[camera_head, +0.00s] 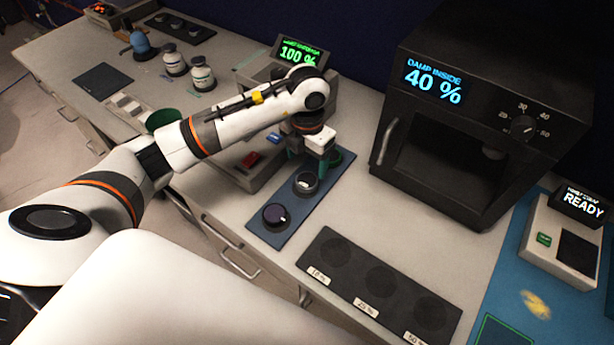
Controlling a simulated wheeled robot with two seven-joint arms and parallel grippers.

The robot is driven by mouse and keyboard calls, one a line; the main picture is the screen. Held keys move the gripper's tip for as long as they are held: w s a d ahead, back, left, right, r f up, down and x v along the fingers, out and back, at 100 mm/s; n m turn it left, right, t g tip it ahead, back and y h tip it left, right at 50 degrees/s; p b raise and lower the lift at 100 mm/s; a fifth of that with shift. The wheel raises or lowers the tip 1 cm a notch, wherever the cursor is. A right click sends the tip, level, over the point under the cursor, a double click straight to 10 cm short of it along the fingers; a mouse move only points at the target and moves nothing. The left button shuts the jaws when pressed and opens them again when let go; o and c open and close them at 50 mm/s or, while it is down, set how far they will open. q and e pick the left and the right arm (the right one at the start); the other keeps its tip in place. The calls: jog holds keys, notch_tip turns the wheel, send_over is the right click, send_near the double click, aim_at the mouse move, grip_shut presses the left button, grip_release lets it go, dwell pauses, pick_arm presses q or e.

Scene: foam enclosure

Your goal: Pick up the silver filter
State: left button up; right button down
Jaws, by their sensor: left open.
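The round piece that looks like the silver filter (306,183), with a pale rim and dark middle, sits on a narrow blue-grey mat (290,205) on the bench. A dark, purple-topped round piece (276,216) sits nearer on the same mat. My left gripper (312,160) points down just beyond and above the silver piece, with its teal fingers apart. Nothing shows clearly between the fingers, and I cannot tell if they touch anything. A green round thing behind the right finger is partly hidden. My right gripper is not in view.
A black oven-like box (470,165) reading 40 % stands to the right. A black strip (378,287) with three round marks lies in front. A device with a green 100 % display (298,52) stands behind my left arm. A green cup (163,119) and several bottles are at left.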

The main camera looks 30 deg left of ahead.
aim_at(307, 180)
pick_arm(q)
jog(key=shift+f, duration=0.4)
jog(key=shift+w+f, duration=0.1)
jog(key=shift+f, duration=0.15)
jog(key=f+p, duration=0.1)
jog(key=f, duration=0.2)
jog(key=f+p, duration=0.1)
jog(key=shift+s+f+p, duration=0.2)
jog(key=shift+s+p, duration=0.1)
jog(key=shift+f, duration=0.25)
jog(key=shift+w+f, duration=0.1)
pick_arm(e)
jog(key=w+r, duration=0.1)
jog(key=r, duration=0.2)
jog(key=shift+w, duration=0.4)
pick_arm(q)
jog(key=shift+c, duration=0.6)
jog(key=c, duration=1)
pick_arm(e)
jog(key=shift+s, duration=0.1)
pick_arm(q)
jog(key=shift+o, duration=0.2)
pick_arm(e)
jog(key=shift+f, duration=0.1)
